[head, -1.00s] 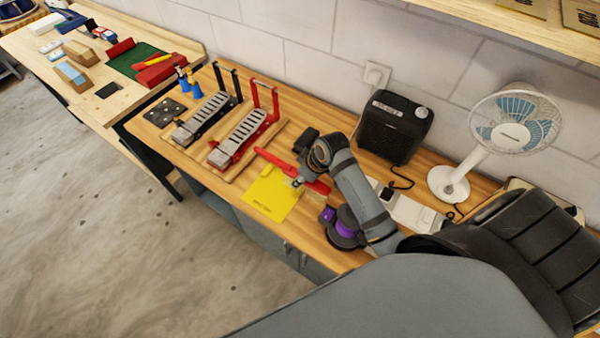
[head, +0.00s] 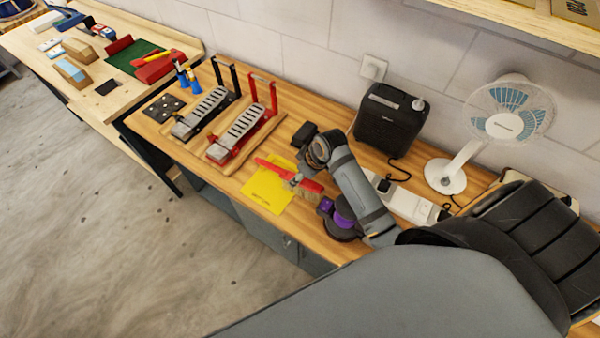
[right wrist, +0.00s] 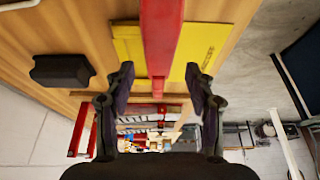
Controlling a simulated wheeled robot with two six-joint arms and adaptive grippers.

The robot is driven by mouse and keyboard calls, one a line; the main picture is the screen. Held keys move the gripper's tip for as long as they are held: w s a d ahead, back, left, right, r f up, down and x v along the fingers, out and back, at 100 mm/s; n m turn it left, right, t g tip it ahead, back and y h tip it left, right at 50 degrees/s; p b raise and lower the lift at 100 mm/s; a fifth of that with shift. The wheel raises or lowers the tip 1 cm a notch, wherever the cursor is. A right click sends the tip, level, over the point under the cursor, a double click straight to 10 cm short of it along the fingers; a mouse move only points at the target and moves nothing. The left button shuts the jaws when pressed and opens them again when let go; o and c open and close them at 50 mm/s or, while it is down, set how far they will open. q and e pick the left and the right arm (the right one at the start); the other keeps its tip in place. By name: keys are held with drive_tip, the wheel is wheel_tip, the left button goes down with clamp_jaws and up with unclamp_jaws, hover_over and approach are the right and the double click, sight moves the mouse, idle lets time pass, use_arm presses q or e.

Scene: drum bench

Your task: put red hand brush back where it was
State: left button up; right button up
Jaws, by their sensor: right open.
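The red hand brush (head: 275,165) lies at the back edge of a yellow sheet (head: 262,195), its handle partly over the sheet. In the right wrist view, my right gripper (right wrist: 157,93) is open. The red handle (right wrist: 160,42) runs down the middle toward the gap between the fingers, touching neither as far as I can see. My left gripper is not in view.
Two pedal-like metal devices, one with a red frame (head: 236,133), stand left. A power strip (head: 408,202), black heater (head: 388,120) and fan (head: 508,112) are right.

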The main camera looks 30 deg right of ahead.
drive_tip(key=shift+r, duration=0.15)
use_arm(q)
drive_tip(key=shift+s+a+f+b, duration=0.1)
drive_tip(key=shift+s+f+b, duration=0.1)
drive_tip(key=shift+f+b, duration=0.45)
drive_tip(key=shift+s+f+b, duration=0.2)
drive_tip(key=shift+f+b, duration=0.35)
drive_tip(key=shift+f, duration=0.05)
use_arm(e)
drive_tip(key=v, duration=1.3)
drive_tip(key=shift+w, duration=0.2)
drive_tip(key=shift+a, duration=0.1)
